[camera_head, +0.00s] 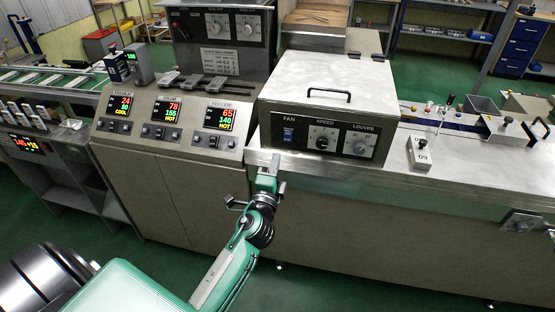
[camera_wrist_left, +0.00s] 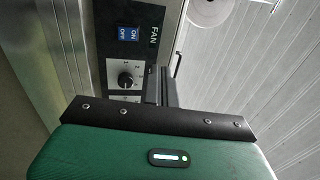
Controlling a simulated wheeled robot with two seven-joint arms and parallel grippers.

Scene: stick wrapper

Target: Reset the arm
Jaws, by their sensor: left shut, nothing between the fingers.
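My left arm comes in from the lower left in the head view. Its gripper (camera_head: 270,165) is shut and empty, in front of the machine's fan panel (camera_head: 322,140), near its lower left corner. In the left wrist view the shut fingers (camera_wrist_left: 160,85) show beside the panel. The panel has a blue FAN switch (camera_head: 289,134), a SPEED knob (camera_head: 322,142) and a LOUVRE knob (camera_head: 359,147). The blue switch also shows in the left wrist view (camera_wrist_left: 130,34), marked ON and OFF. Whether the fingers touch the panel cannot be told. My right gripper is not in view.
A sloped control panel (camera_head: 170,117) with three lit displays stands left of the gripper. A lidded box (camera_head: 325,95) with a black handle sits above the fan panel. A steel counter (camera_head: 470,165) runs right. Green floor (camera_head: 330,285) in front is clear.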

